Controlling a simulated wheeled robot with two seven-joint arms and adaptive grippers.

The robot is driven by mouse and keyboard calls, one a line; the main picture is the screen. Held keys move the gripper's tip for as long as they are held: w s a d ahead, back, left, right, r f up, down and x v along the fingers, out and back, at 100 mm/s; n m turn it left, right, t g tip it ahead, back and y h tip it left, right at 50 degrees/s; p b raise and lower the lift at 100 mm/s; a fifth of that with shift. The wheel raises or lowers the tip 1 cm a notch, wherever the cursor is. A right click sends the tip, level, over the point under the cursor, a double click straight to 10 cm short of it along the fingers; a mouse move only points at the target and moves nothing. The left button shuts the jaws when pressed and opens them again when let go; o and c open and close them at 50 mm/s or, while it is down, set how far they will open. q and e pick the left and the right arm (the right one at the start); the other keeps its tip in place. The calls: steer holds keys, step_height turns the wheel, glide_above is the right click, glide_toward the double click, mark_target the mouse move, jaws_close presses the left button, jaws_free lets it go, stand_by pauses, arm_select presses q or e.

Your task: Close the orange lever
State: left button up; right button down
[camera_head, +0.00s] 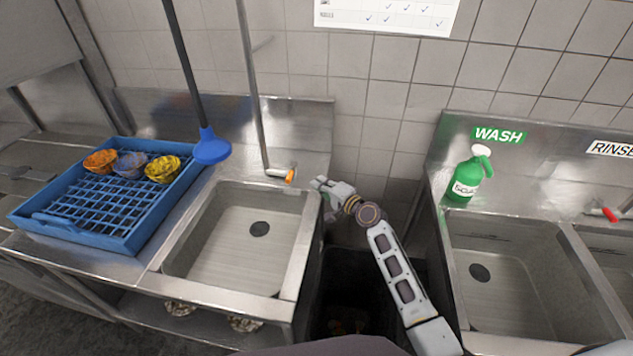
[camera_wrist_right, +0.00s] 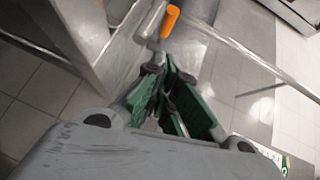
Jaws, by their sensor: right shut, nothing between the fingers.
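The orange lever (camera_head: 290,175) sits on the metal faucet at the back right corner of the left sink. It also shows in the right wrist view (camera_wrist_right: 170,20), near the top, just beyond the fingertips. My right gripper (camera_head: 318,185) is just to the right of the lever in the head view, close to it with a small gap. In the wrist view my right gripper (camera_wrist_right: 170,85) has its green-padded fingers together, with nothing between them. My left gripper is in neither view.
The left sink (camera_head: 222,245) is empty. A green bottle (camera_head: 468,180) stands by the wash sink (camera_head: 500,290) at right. A dark bin (camera_head: 345,275) lies between the counters.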

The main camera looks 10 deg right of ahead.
steer(key=shift+v, duration=2.6)
steer(key=shift+s+a, duration=0.1)
steer(key=shift+a, duration=0.05)
steer(key=shift+s+f, duration=0.1)
steer(key=shift+f, duration=0.05)
